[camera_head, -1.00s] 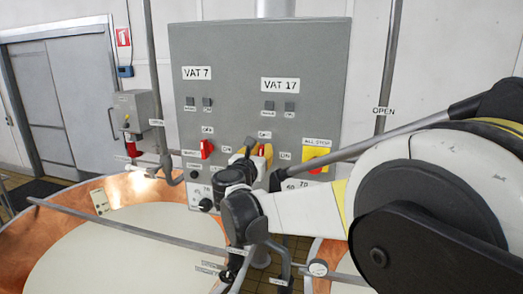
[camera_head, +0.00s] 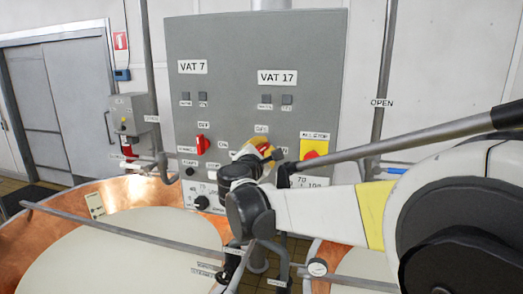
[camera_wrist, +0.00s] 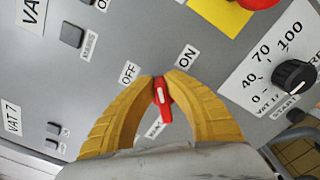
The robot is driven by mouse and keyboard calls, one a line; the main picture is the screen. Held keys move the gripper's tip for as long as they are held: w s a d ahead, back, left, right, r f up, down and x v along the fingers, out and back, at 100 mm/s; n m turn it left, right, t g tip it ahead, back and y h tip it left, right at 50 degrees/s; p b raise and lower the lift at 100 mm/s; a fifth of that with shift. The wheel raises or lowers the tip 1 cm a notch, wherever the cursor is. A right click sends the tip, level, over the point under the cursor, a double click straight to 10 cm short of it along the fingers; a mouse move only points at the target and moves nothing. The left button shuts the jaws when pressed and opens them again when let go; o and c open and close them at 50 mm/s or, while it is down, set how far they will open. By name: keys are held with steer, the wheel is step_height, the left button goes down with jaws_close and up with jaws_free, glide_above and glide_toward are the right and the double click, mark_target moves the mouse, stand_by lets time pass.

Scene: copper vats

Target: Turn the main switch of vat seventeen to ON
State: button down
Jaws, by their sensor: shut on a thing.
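The grey panel (camera_head: 235,105) carries a VAT 17 label (camera_head: 277,77) on its right half. Below it is vat seventeen's red main switch (camera_head: 263,149), mostly hidden by my gripper in the head view. In the wrist view the red switch handle (camera_wrist: 163,98) with a white mark sits between my two yellow fingers. My gripper (camera_wrist: 161,82) is shut on the handle. The OFF label (camera_wrist: 129,73) is at its upper left and the ON label (camera_wrist: 187,57) at its upper right. The handle slants; its exact setting is hard to tell.
Vat 7's red switch (camera_head: 201,145) is left of my gripper. A red all-stop button on a yellow plate (camera_head: 314,147) is close on the right. A black dial (camera_wrist: 293,75) is below. Copper vats (camera_head: 65,218) and a rail (camera_head: 120,228) lie in front.

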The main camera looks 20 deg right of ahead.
steer(key=m, duration=0.1)
steer(key=m+b, duration=0.1)
steer(key=m, duration=0.1)
steer(key=f+m, duration=0.1)
steer(key=shift+s+d+m+b, duration=0.15)
steer(key=shift+d+m+b, duration=0.1)
steer(key=shift+m+b, duration=0.1)
steer(key=shift+f+m+b, duration=0.25)
steer(key=shift+m+b, duration=0.05)
steer(key=shift+m, duration=0.6)
steer(key=shift+f+m+b, duration=0.2)
steer(key=shift+m+b, duration=0.05)
steer(key=shift+m, duration=0.6)
steer(key=c, duration=1.4)
jaws_free()
steer(key=shift+d, duration=0.1)
steer(key=v, duration=1.2)
